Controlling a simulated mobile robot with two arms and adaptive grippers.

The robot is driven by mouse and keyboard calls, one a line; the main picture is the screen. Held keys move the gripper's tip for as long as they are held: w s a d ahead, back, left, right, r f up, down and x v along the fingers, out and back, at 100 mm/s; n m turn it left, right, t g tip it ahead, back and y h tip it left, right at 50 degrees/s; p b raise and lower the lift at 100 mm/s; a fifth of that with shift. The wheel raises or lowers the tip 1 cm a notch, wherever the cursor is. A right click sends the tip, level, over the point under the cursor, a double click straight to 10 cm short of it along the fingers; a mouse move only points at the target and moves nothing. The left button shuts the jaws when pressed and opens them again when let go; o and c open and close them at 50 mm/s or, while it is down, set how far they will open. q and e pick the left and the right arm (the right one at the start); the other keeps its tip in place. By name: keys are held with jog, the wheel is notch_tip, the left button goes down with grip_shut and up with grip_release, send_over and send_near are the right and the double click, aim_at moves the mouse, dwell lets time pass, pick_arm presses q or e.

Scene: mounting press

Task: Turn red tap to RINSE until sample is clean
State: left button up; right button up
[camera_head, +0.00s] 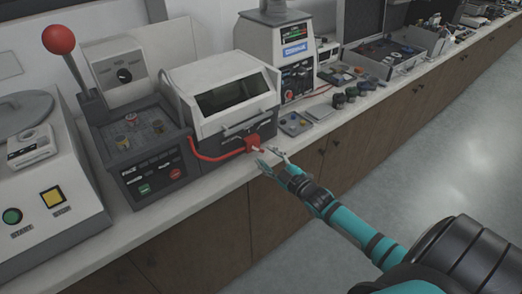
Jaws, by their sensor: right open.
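The red tap (252,143) sits low on the front right of a white machine with a dark window (232,92). A red hose (207,157) runs from it to the left. My right gripper (268,158) is open just in front of the tap, its fingers toward it. I cannot tell whether a finger touches the tap's small pale handle. No sample and no RINSE mark can be made out; the inside behind the window is dark. My left gripper is not in view.
Left stands a grey press unit with a red ball lever (59,40) and buttons. A white machine with a green button (12,216) is at the far left. A small grey tray (296,124) lies right of the tap. The floor (440,150) is clear.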

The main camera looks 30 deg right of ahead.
aim_at(260, 150)
jog(key=shift+w+a, duration=0.2)
jog(key=shift+w, duration=1.7)
grip_shut()
